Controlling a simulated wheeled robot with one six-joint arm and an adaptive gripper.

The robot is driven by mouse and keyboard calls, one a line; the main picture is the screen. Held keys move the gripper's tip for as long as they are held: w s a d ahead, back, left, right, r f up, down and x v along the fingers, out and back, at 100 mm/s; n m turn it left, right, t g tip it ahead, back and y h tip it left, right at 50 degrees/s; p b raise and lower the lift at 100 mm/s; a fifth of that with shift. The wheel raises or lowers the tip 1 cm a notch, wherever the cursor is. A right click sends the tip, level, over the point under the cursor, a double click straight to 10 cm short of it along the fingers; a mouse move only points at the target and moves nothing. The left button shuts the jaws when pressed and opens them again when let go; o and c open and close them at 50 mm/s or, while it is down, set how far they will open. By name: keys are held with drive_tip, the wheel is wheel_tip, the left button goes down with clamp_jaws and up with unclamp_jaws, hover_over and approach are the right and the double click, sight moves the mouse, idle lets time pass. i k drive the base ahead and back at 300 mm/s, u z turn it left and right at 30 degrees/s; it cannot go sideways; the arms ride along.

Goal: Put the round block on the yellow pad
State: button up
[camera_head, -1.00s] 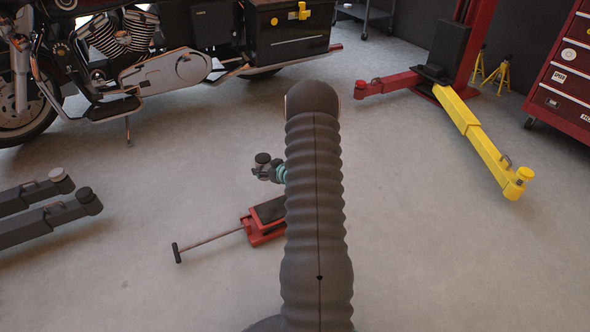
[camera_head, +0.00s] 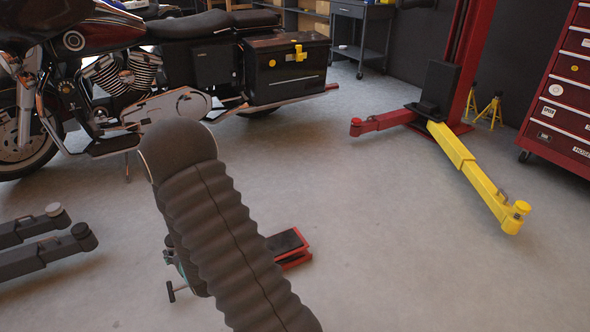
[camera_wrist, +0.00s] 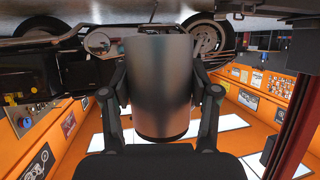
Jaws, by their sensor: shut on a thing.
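The round block (camera_wrist: 158,85) is a dark grey, metallic-looking cylinder. It fills the middle of the wrist view, where my gripper (camera_wrist: 160,105) is shut on it, one finger pressing each side. In the head view my arm hides most of the gripper and I cannot make out the block; only small dark and teal parts show at the arm's left edge. The yellow pad (camera_head: 520,207) is the small round top at the near end of the yellow lift arm (camera_head: 476,172), at the right. It looks bare and is well apart from my gripper.
A red jack (camera_head: 290,250) lies on the floor, partly behind my arm. Grey lift arms (camera_head: 45,257) are at the left, a motorcycle (camera_head: 160,110) at the back left. A red lift post (camera_head: 470,60) and red tool cabinet (camera_head: 565,95) stand right. Floor before the yellow arm is clear.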

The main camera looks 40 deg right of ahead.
sight(522, 205)
drive_tip(key=z, duration=0.5)
drive_tip(key=k, duration=0.6)
drive_tip(key=z, duration=1.25)
drive_tip(key=i, duration=0.95)
drive_tip(key=z, duration=0.75)
drive_tip(key=i, duration=1.4)
drive_tip(key=u, duration=0.15)
